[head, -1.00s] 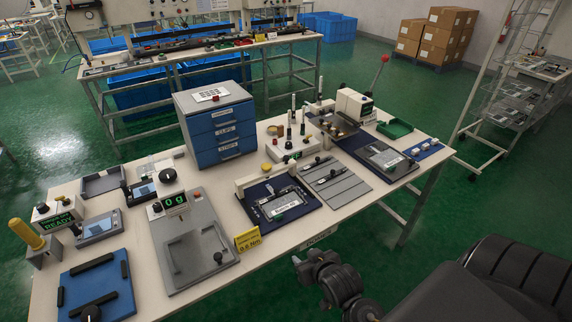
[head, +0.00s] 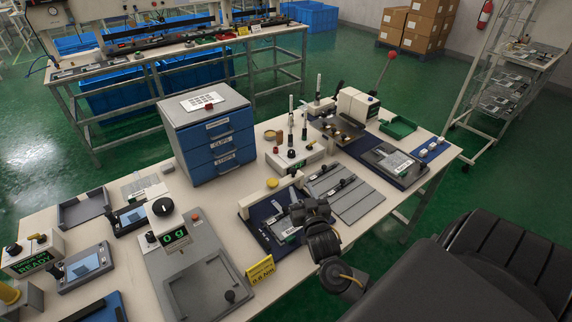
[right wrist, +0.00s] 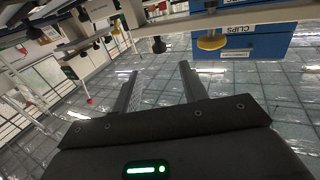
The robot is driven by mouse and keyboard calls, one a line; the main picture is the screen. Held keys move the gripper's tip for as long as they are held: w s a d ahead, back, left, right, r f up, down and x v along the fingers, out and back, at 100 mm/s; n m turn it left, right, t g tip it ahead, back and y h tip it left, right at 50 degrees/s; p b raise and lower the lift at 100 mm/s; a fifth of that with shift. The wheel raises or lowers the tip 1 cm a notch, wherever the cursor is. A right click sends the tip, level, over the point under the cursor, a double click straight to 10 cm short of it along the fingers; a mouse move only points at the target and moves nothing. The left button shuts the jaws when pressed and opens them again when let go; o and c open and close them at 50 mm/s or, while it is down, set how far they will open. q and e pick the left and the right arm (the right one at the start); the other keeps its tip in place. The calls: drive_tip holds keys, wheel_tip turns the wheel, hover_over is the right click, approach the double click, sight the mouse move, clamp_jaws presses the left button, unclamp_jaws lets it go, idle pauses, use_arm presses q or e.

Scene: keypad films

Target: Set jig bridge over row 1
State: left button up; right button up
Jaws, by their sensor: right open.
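The jig bridge, which looks like a pale bar (head: 257,198), stands along the back edge of a dark blue jig mat (head: 250,224). A keypad plate with a green part lies on the mat, partly hidden by my right arm. My right gripper (head: 297,211) is over the mat's right side, in front of the bridge and apart from it. In the right wrist view its two fingers (right wrist: 158,70) are spread with nothing between them. A pale bar with black and yellow knobs (right wrist: 212,42) crosses the top there; I cannot tell if it is the bridge. My left gripper is out of view.
A grey scale reading 0 g (head: 205,285) and a yellow sign (head: 260,271) stand left of the mat. Grey slotted plates (head: 345,193) lie to its right. A blue drawer cabinet (head: 210,135) and a knobbed white box (head: 295,160) stand behind.

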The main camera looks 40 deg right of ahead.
sight(294, 172)
drive_tip(key=p+x, duration=0.2)
drive_tip(key=x, duration=0.7)
drive_tip(key=shift+w+d+r, duration=0.1)
drive_tip(key=shift+w+r, duration=0.05)
drive_tip(key=shift+w, duration=0.05)
drive_tip(key=shift+w+d, duration=0.2)
drive_tip(key=shift+w, duration=0.3)
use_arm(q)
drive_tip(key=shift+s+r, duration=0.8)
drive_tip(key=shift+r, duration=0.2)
use_arm(e)
drive_tip(key=shift+c, duration=0.7)
clamp_jaws()
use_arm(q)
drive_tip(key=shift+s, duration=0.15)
